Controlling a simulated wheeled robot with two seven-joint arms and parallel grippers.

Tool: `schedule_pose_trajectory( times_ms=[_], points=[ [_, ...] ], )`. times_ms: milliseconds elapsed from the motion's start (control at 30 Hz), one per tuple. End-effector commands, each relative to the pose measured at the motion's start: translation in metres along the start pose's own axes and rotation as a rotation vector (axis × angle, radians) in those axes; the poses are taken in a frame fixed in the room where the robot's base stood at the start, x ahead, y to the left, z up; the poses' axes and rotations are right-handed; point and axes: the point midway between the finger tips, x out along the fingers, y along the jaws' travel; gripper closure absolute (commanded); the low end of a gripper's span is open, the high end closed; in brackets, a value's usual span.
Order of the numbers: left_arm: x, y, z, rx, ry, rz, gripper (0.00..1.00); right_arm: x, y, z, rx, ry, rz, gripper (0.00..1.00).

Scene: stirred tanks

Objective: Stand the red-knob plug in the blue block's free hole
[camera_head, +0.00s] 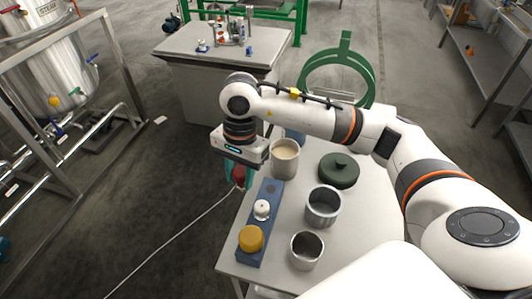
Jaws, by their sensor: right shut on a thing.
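The blue block (248,258) lies along the left edge of the near table. A yellow-knob plug (251,238) stands at its near end and a white-knob plug (262,209) in its middle. The free hole (271,189) shows as a dark spot toward the far end. My right gripper (240,180) is shut on the red-knob plug (239,174), just left of the block's far end and apart from the hole. The fingers hide much of the plug, and its lower end is hard to make out. My left gripper is not in view.
A beaker with beige contents (285,157), a dark green lidded pot (339,169) and two metal cups (323,207) (306,250) stand right of the block. A green ring frame (367,75) rises at the back. The floor left of the table is open, crossed by a pale cable.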

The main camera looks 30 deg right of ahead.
Motion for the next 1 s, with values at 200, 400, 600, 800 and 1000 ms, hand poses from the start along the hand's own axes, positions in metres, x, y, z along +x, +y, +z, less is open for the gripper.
schedule_pose_trajectory(
  times_ms=[200, 400, 600, 800, 1000],
  points=[
    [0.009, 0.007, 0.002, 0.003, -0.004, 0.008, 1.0, -0.007, -0.028, 0.073, 0.464, -0.001, 0.068, 0.88],
    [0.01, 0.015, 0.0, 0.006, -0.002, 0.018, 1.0, -0.012, -0.037, 0.092, 0.591, 0.001, 0.089, 0.88],
    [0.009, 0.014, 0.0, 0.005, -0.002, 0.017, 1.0, -0.013, -0.036, 0.091, 0.591, 0.001, 0.091, 0.88],
    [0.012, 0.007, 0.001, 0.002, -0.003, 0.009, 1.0, -0.012, -0.035, 0.09, 0.574, 0.0, 0.088, 0.88],
    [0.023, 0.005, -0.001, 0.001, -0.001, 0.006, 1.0, -0.004, -0.034, 0.089, 0.548, -0.002, 0.082, 0.88]
  ],
)
